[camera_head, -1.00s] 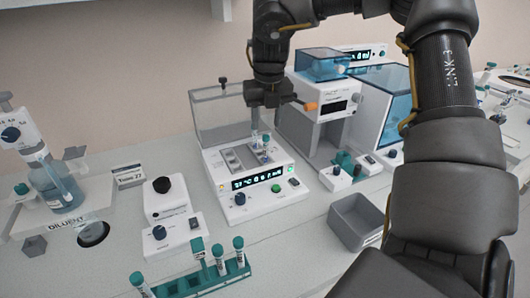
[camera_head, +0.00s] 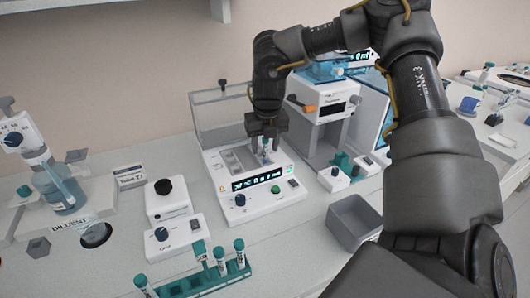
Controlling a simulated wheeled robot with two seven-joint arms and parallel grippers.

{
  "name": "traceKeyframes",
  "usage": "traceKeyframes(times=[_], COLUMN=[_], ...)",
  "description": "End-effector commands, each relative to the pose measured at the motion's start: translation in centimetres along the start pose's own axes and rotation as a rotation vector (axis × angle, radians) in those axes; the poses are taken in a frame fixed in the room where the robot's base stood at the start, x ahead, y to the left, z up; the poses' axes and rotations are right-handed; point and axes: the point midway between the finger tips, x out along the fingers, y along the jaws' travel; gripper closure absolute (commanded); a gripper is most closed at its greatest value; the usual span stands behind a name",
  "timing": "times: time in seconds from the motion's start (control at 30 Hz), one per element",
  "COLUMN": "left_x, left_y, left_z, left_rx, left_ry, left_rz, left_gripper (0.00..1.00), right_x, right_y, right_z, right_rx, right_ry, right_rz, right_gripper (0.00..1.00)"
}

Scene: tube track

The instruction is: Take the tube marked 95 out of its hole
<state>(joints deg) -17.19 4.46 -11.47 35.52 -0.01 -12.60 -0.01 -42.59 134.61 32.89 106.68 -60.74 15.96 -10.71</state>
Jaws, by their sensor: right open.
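A small tube (camera_head: 265,149) with a teal cap stands in the block of the white heating device (camera_head: 218,184), which has a lit display. Its marking is too small to read, so I cannot tell whether it is the tube marked 95. My right gripper (camera_head: 266,139) is open and points down just above the block, with its fingers around or close to the tube's top. I cannot tell whether they touch it. The gripper partly hides the tube and the block's back. My left gripper is out of view.
A teal rack (camera_head: 205,287) with several capped tubes stands at the front. A grey bin (camera_head: 355,222) is to the right of the heating device. A clear raised lid (camera_head: 222,115) stands behind the block. White knob devices (camera_head: 172,204) stand to its left.

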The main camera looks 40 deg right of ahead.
Motion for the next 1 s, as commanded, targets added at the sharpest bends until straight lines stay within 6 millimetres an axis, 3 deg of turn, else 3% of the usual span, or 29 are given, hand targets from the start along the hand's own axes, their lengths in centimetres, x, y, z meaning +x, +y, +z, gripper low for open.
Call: traceKeyframes(times=[0.07,0.37,0.7,1.0], left_x=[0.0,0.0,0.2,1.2], left_y=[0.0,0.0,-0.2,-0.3], left_z=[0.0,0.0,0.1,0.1], left_rx=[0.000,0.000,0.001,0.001], left_ry=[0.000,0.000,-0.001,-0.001], left_rz=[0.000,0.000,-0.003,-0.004], left_gripper=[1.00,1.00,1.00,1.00], right_x=[0.0,0.0,-0.5,-5.9], right_y=[0.0,0.0,0.1,0.1], right_z=[0.0,0.0,0.1,1.0], right_rx=[0.000,0.000,-0.001,-0.001], right_ry=[0.000,0.000,-0.001,-0.006], right_rz=[0.000,0.000,0.000,0.000], right_gripper=[0.56,0.94,0.95,0.95])
